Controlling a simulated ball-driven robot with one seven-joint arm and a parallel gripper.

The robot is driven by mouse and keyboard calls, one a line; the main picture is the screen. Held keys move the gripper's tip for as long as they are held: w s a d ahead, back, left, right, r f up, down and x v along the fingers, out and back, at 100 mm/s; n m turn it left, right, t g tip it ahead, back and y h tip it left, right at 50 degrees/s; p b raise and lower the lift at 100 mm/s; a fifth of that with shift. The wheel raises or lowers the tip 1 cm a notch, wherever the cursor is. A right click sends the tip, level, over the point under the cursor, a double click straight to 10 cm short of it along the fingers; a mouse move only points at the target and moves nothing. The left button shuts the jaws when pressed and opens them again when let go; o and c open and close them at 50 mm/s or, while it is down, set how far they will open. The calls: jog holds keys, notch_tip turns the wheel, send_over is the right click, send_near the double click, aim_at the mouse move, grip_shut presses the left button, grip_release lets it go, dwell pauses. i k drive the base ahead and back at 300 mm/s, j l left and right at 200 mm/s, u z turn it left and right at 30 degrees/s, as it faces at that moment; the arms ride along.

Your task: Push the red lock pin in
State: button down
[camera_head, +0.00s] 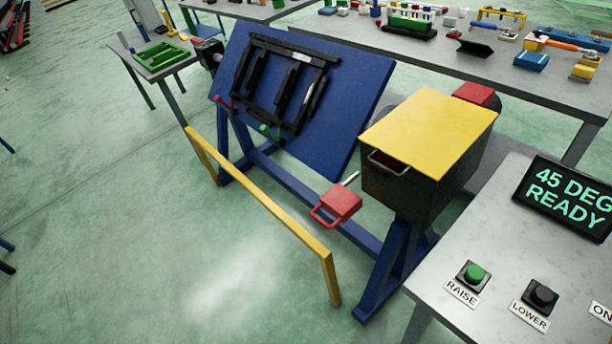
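The red lock pin (341,205) is a red block with a red loop handle at its front left. A thin grey rod runs from its back up to the right and shows bare. It sits low in front of the dark box with a yellow top (430,128).
A yellow rail (265,210) runs in front of the blue stand. A control table (470,240) at right holds a green RAISE button (474,274), a black LOWER button (541,297) and a display (568,200) reading "45 DEG READY". Open green floor (130,240) lies at left.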

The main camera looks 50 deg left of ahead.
aim_at(339, 201)
jog(key=k+l+u, duration=0.1)
jog(key=k+u, duration=0.35)
jog(key=k, duration=0.35)
jog(key=k+j+u, duration=0.15)
jog(key=k+u, duration=0.25)
jog(key=k, duration=0.35)
jog(key=i+j, duration=0.2)
jog(key=i, duration=0.35)
jog(key=i+j, duration=0.2)
jog(key=i, duration=0.3)
jog(key=i+j+u, duration=0.1)
jog(key=i, duration=0.45)
jog(key=i+j, duration=0.2)
jog(key=i, duration=0.35)
